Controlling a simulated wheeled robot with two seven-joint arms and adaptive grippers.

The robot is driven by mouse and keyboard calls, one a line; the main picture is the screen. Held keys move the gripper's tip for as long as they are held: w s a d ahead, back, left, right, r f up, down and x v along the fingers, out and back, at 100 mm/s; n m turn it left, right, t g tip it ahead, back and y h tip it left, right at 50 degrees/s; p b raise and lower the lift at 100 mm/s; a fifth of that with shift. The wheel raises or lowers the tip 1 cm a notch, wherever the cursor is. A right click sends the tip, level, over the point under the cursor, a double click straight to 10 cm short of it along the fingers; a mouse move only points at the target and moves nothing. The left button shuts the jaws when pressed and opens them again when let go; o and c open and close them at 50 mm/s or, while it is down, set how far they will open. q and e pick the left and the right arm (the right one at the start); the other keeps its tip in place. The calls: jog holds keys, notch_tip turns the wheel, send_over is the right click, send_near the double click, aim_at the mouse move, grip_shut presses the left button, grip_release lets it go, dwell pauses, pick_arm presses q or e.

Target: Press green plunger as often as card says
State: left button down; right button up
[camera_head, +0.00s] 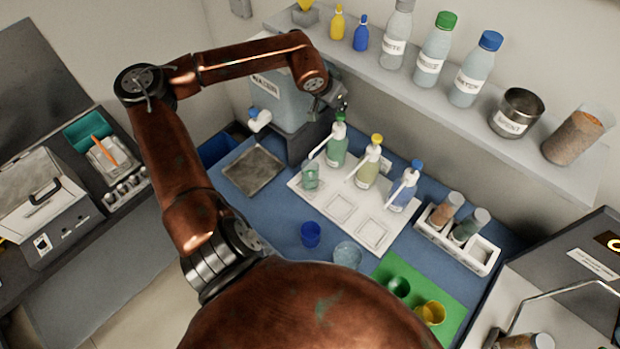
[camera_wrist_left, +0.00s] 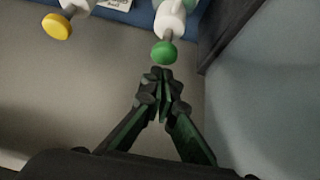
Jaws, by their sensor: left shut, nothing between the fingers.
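The green plunger (camera_head: 340,117) tops a pump bottle with green liquid (camera_head: 337,150) on the white tray (camera_head: 371,236). It also shows in the left wrist view (camera_wrist_left: 164,52). My left gripper (camera_head: 341,104) is shut and empty, close to the green plunger. In the wrist view its fingertips (camera_wrist_left: 162,76) appear right beside the green top; I cannot tell if they touch. A small clear cup (camera_head: 310,176) stands under the green bottle's nozzle. A white label with unreadable print (camera_wrist_left: 115,4) shows at the wrist view's top edge; I cannot tell if it is the card.
Bottles with yellow (camera_head: 377,139) and blue (camera_head: 416,165) plungers stand on the same tray. A shelf (camera_head: 440,128) with bottles runs behind. A water tank (camera_head: 282,101) stands left of the pumps. Loose cups, including a blue one (camera_head: 310,234), stand in front.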

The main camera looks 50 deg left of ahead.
pick_arm(q)
jog(key=shift+r+p, duration=1.5)
jog(key=shift+r, duration=1.05)
jog(key=shift+f, duration=0.1)
